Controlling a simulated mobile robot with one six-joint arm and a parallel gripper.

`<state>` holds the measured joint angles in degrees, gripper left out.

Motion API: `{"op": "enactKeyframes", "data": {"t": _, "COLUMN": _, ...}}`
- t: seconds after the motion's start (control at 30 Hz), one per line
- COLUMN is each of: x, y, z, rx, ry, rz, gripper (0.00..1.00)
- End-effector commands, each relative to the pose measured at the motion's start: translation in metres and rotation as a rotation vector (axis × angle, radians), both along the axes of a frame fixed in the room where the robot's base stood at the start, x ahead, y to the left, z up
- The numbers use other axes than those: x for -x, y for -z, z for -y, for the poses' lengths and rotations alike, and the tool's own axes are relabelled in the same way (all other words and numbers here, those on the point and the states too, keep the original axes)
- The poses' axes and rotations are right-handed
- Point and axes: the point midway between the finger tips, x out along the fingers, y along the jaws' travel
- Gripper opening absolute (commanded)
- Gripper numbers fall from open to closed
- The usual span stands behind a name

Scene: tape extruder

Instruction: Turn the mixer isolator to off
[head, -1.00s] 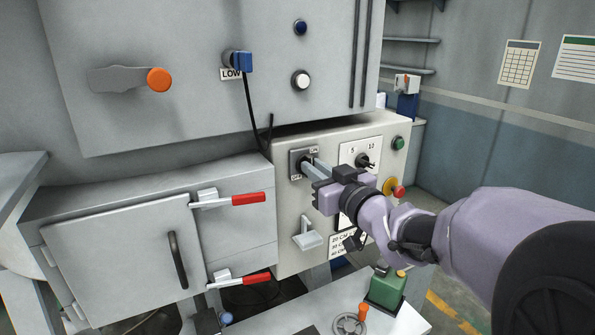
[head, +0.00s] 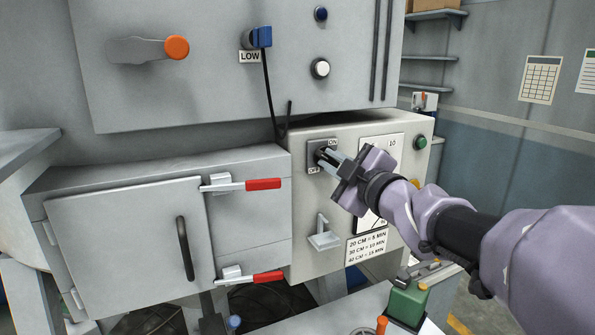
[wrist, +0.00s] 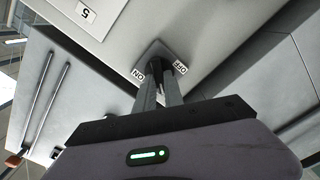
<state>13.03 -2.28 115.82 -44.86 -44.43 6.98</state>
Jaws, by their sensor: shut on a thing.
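The mixer isolator is a small grey switch plate (head: 316,148) on the front of the pale control box, with an ON label (head: 333,142) at its upper right and an OFF label (head: 314,170) at its lower left. The plate also shows in the wrist view (wrist: 155,50), with ON at the left and OFF at the right. My gripper (head: 325,156) reaches it from the right, its two fingers shut on the dark isolator knob. The fingertips also show in the wrist view (wrist: 166,76). The fingers cover most of the knob, so I cannot tell exactly where it points.
A dial plate (head: 370,148) sits right of the isolator, partly behind my gripper. A grey bracket handle (head: 323,233) juts out below it. Red-handled latches (head: 263,184) and a cabinet door (head: 130,250) are at left. A green container (head: 408,303) stands below.

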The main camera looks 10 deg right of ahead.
Motion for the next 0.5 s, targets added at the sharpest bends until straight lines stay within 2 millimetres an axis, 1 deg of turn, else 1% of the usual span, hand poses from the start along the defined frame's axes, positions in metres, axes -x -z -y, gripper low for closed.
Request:
{"op": "enactKeyframes", "data": {"t": 0.03, "x": 0.0001, "y": 0.0037, "z": 0.0000, "rx": 0.040, "ry": 0.001, "rz": 0.014, "gripper": 0.00}}
{"op": "enactKeyframes", "data": {"t": 0.3, "x": 0.0002, "y": 0.0046, "z": -0.0006, "rx": 0.273, "ry": 0.000, "rz": 0.089, "gripper": 0.00}}
{"op": "enactKeyframes", "data": {"t": 0.5, "x": 0.0002, "y": 0.0047, "z": -0.0008, "rx": 0.417, "ry": 0.000, "rz": 0.135, "gripper": 0.00}}
